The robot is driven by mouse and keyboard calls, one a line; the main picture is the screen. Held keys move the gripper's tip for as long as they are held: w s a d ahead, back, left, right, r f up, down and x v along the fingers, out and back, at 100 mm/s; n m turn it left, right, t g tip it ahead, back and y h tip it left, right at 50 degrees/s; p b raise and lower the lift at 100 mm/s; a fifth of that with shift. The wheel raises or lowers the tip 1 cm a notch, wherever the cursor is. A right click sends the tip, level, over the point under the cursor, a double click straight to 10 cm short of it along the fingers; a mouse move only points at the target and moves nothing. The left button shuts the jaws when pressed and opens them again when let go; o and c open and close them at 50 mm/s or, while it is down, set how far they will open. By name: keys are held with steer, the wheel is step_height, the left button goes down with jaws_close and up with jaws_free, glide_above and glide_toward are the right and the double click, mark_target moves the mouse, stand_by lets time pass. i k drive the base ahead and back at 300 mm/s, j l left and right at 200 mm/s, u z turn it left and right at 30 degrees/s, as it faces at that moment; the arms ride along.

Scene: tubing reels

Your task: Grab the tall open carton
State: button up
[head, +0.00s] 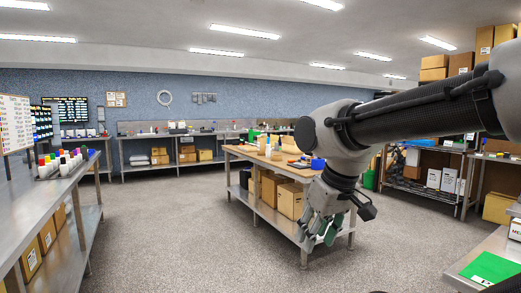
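Several brown cardboard cartons show, but I cannot tell which one is the tall open carton. My arm covers part of the right side of the view.
A steel bench (40,205) with cartons below runs along the left. Shelving (425,190) stands at the right. A green mat (490,269) lies on a surface at lower right. The floor (175,240) between is clear.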

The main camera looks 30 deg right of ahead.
mark_target(262, 141)
steer(key=i, duration=2.8)
steer(key=i+z, duration=0.15)
steer(key=i, duration=0.4)
steer(key=i+z, duration=0.2)
steer(key=i, duration=0.4)
steer(key=i+j+z, duration=0.15)
steer(key=i, duration=0.4)
steer(key=i+j+z, duration=0.15)
steer(key=i, duration=0.4)
steer(key=i+z, duration=0.2)
steer(key=i, duration=0.3)
steer(key=i+z, duration=0.25)
steer(key=i, duration=0.2)
steer(key=i+j+z, duration=0.2)
steer(key=i, duration=0.3)
steer(key=i+j+z, duration=0.25)
steer(key=i, duration=0.2)
steer(key=i+j+z, duration=0.85)
steer(key=i, duration=0.1)
